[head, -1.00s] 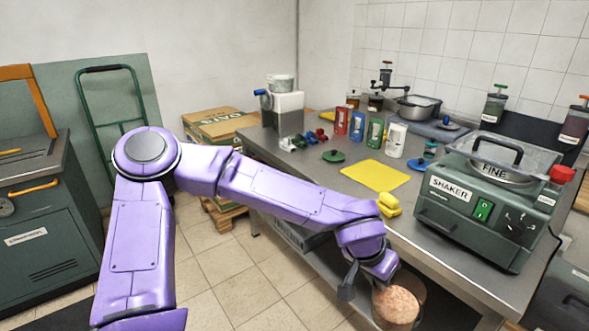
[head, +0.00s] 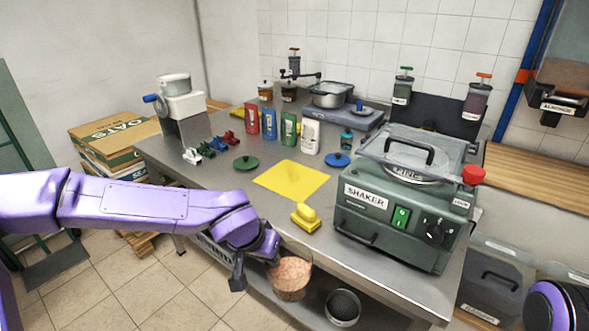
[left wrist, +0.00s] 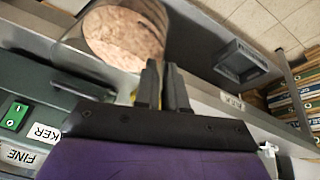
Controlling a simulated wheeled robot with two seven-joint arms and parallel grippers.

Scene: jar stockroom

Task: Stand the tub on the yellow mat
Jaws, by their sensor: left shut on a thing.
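The tub (head: 290,279) is clear-walled and holds a pinkish-brown filling. It is in front of the bench's front edge, below the bench top, and looks roughly upright. My left gripper (head: 272,260) is shut on the tub's side near its rim. In the left wrist view the closed fingers (left wrist: 163,72) reach the edge of the tub (left wrist: 125,36). The yellow mat (head: 292,181) lies flat and bare on the bench, up and beyond the tub.
A yellow handled block (head: 305,218) sits near the bench edge by the mat. The green shaker machine (head: 402,205) stands right of it. A dark round pot (head: 343,308) is low down below the bench top.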

